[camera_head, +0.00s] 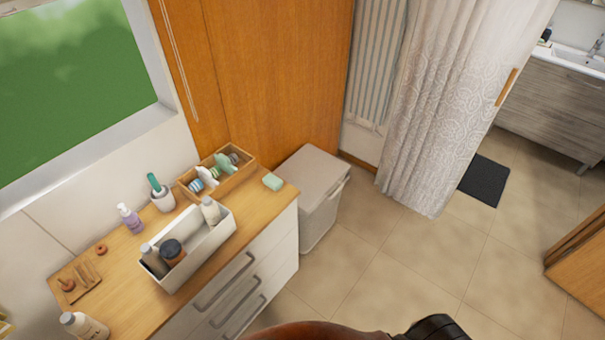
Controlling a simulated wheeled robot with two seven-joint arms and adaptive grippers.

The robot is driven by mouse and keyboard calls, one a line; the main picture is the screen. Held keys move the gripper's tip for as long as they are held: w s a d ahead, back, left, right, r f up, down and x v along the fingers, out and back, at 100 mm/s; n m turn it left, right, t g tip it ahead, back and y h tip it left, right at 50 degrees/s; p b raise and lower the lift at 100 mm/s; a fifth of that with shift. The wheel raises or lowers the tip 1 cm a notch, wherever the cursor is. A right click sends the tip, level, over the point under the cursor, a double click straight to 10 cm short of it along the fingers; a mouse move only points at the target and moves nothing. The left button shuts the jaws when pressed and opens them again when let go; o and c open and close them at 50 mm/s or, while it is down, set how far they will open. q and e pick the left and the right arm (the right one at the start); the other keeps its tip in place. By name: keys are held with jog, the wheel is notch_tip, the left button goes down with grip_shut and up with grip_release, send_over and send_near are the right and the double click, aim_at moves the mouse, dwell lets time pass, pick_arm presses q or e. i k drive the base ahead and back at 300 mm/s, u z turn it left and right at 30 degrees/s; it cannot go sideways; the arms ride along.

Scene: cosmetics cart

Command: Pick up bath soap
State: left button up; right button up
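A pale green bar (272,182), which looks like the bath soap, lies on the wooden top of the white drawer cabinet (262,218), near its far right corner. It lies flat and apart from the other items, just right of the wooden tray. Neither of my grippers can be made out in the head view. Only rounded brown and black parts show at the bottom edge, and I cannot tell what they are.
A wooden tray (249,158) and a white box (226,229) with bottles stand beside the bar. A purple pump bottle (130,218), a cup (163,201) and another bottle (82,325) stand further left. A white bin (322,178) adjoins the cabinet; open floor (385,265) lies right.

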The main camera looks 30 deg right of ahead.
aim_at(270, 180)
jog(key=z, duration=0.55)
jog(key=i, duration=0.75)
jog(key=z, duration=0.25)
